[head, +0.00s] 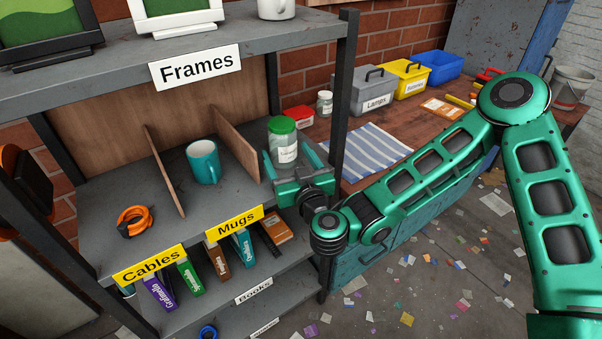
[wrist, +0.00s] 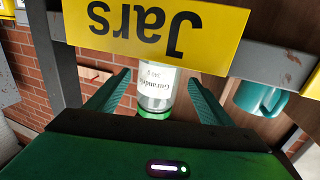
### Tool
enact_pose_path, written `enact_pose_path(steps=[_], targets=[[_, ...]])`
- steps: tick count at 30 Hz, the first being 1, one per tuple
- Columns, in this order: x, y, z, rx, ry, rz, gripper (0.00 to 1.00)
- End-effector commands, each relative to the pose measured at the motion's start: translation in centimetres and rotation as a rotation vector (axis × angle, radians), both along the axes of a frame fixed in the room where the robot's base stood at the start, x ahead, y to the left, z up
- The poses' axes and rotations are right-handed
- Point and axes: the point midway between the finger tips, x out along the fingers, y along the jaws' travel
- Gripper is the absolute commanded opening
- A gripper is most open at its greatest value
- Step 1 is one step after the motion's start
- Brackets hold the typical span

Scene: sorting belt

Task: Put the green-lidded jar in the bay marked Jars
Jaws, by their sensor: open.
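The green-lidded jar (head: 283,150), clear glass with a white label, stands upright in the rightmost bay of the middle shelf (head: 105,220), right of a wooden divider. My gripper (head: 288,160) is open at the front of that bay, with a finger on either side of the jar. The wrist view is upside down; there the jar (wrist: 157,88) shows between the spread fingers (wrist: 160,78), with gaps on both sides. The yellow Jars sign (wrist: 155,25) is on the shelf edge at this bay and hides the jar's base. In the head view my gripper covers that sign.
A teal mug (head: 203,162) stands in the Mugs bay and an orange cable coil (head: 134,221) in the Cables bay. Wooden dividers (head: 238,146) separate the bays. A black post (head: 345,90) stands close right of my gripper. Books fill part of the lower shelf.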

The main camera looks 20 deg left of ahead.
Motion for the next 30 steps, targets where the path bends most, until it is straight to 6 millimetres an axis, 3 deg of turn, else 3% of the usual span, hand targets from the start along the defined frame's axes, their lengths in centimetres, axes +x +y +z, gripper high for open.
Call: enact_pose_path(steps=[13,30], targets=[[-5.4,-3.8,0.0,-0.002,-0.002,0.000,0.74],[-6.2,-4.5,0.0,0.001,-0.001,-0.003,0.74]])
